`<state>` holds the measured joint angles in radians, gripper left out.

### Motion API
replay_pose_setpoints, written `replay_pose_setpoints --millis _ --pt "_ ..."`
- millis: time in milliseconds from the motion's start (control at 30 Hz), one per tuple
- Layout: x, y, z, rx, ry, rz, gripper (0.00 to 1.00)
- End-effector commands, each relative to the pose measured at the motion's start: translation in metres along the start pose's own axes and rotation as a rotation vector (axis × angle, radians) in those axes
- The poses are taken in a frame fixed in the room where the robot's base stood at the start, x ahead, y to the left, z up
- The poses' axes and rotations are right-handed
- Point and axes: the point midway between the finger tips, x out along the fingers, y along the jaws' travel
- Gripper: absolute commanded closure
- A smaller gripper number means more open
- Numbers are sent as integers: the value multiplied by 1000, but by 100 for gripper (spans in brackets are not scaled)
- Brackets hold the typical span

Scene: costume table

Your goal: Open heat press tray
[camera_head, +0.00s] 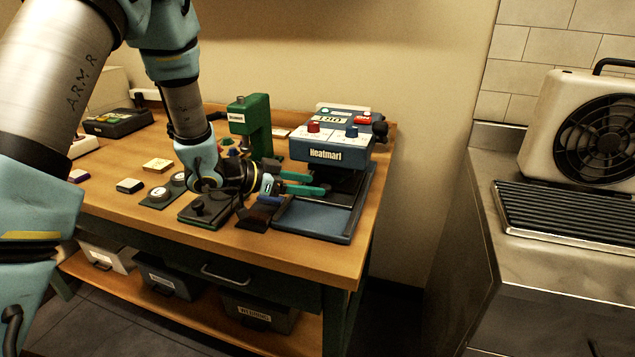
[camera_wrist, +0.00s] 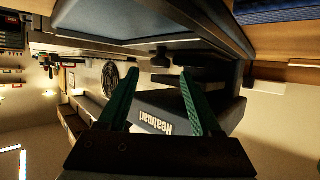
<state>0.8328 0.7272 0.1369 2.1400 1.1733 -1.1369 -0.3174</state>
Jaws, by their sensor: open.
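The heat press is a blue-grey machine with a white "Heatmarl" label (camera_head: 326,155) and red and blue knobs on top. Its tray (camera_head: 311,221) is a flat blue-grey panel with a dark rim, extending in front of and below the press head. My gripper (camera_head: 316,184) is open, its two green fingers spread above the tray near the front of the press head. Nothing shows between them. In the wrist view the picture is upside down: my gripper (camera_wrist: 158,78) points toward the press head (camera_wrist: 165,115), with the tray (camera_wrist: 150,20) at the top. I cannot tell whether a finger touches anything.
A green hand press (camera_head: 252,125) stands left of the heat press. A dark block (camera_head: 258,217) sits beside the tray's left edge, and a dark plate with a knob (camera_head: 203,212) lies further left. A beige fan unit (camera_head: 590,128) stands on the steel counter at right.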

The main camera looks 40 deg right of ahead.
Motion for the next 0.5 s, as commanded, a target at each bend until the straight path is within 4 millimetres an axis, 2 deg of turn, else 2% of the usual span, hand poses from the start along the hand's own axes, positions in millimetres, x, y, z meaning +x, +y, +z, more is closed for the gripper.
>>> replay_pose_setpoints --millis 100,200,500 --pt "18 0 -1 1 -2 2 34" --pt "27 0 0 0 -2 0 34" --pt "34 -1 0 0 -1 -3 34"
